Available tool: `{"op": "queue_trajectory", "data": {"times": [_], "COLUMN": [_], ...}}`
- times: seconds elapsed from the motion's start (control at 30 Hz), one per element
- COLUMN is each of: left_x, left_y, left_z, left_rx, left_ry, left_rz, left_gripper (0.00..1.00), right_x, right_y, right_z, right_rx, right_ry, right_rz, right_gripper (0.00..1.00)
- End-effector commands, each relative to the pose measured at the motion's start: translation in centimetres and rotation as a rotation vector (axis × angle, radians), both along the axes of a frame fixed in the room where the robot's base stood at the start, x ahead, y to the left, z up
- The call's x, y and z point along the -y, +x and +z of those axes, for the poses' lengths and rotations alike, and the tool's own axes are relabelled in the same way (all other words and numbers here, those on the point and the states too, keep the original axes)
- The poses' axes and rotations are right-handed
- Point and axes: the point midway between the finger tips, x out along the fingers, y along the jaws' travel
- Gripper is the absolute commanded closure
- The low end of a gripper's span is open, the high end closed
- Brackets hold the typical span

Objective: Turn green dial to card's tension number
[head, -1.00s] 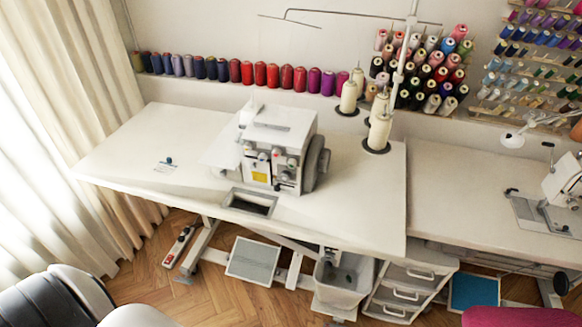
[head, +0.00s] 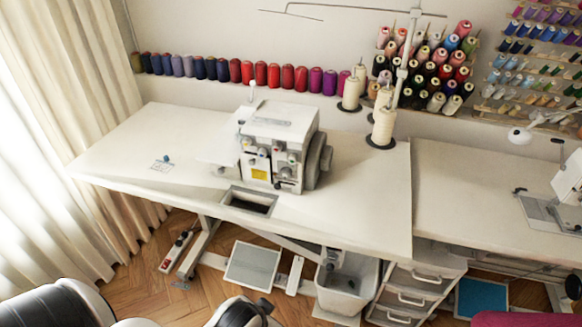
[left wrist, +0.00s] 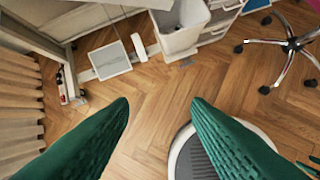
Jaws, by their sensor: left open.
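A white overlock sewing machine (head: 275,140) stands on the white table in the head view. Its front has several small dials (head: 262,152) and a yellow patch (head: 259,174). The dials are too small to tell which is green, and no number is readable. A small flat white card (head: 160,166) with marks lies on the table left of the machine, a small teal object (head: 167,159) at its edge. My left gripper (left wrist: 160,101) is open and empty in the left wrist view, its green fingers wide apart above the wood floor, away from the machine.
A grey bin (head: 345,285) and drawers (head: 405,298) are below. A second sewing machine (head: 565,195) stands right. A wheeled chair base (left wrist: 290,45) is on the floor.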

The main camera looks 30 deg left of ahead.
Motion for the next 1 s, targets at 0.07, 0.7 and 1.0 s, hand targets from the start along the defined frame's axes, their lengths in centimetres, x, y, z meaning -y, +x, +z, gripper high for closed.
{"op": "queue_trajectory", "data": {"times": [0.07, 0.7, 1.0], "left_x": [-1.6, -8.6, -9.1], "left_y": [2.5, 19.3, 22.3], "left_z": [2.8, 18.2, 19.1], "left_rx": [0.127, 1.096, 1.14], "left_ry": [0.037, 0.225, 0.226], "left_rz": [0.053, 0.108, 0.085], "left_gripper": [0.56, 0.56, 0.56], "right_x": [0.0, 0.0, 0.0], "right_y": [0.0, 0.0, 0.0], "right_z": [-0.5, -0.8, -0.3], "right_rx": [0.0, 0.0, 0.0], "right_ry": [0.0, 0.0, 0.0], "right_rz": [0.0, 0.0, 0.0], "right_gripper": [0.59, 0.59, 0.59]}}
